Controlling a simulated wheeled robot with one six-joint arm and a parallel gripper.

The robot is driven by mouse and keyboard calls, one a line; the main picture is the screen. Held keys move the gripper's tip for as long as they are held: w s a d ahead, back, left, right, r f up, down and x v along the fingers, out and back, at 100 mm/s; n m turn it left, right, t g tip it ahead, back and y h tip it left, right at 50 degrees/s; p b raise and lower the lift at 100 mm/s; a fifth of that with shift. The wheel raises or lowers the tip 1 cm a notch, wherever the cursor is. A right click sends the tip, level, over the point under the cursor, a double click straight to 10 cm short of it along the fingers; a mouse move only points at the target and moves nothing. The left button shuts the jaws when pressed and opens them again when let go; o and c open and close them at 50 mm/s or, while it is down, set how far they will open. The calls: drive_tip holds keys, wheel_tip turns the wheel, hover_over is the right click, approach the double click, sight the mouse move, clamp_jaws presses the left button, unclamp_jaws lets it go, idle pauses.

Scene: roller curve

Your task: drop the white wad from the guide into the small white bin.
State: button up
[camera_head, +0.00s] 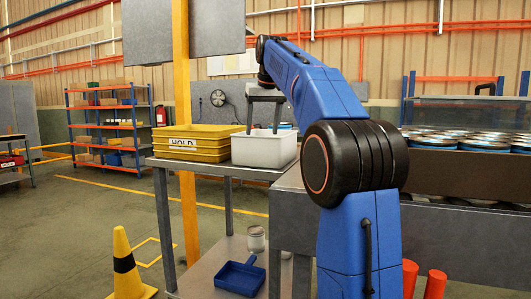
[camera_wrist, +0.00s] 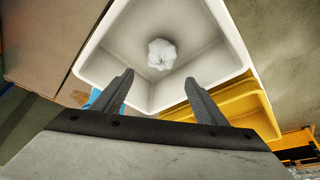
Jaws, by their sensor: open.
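The small white bin (camera_head: 262,152) stands on a grey stand beside the yellow trays. In the wrist view its pale wall (camera_wrist: 228,38) and floor fill the upper middle. The white wad (camera_wrist: 161,54) lies inside the bin, apart from my fingers. My gripper (camera_head: 263,131) is over the bin with its fingers pointing down into it. In the wrist view the gripper (camera_wrist: 163,98) is open, with nothing between its fingers. Something blue (camera_wrist: 92,98) shows partly behind the left finger.
A conveyor with round, blue-rimmed items (camera_head: 455,138) is at the right. A blue dustpan (camera_head: 240,277) and a can (camera_head: 256,239) are on the lower shelf. A yellow-black cone (camera_head: 124,262) stands on the floor.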

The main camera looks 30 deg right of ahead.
drive_tip(key=v, duration=1.2)
drive_tip(key=shift+s+f, duration=0.1)
idle(0.4)
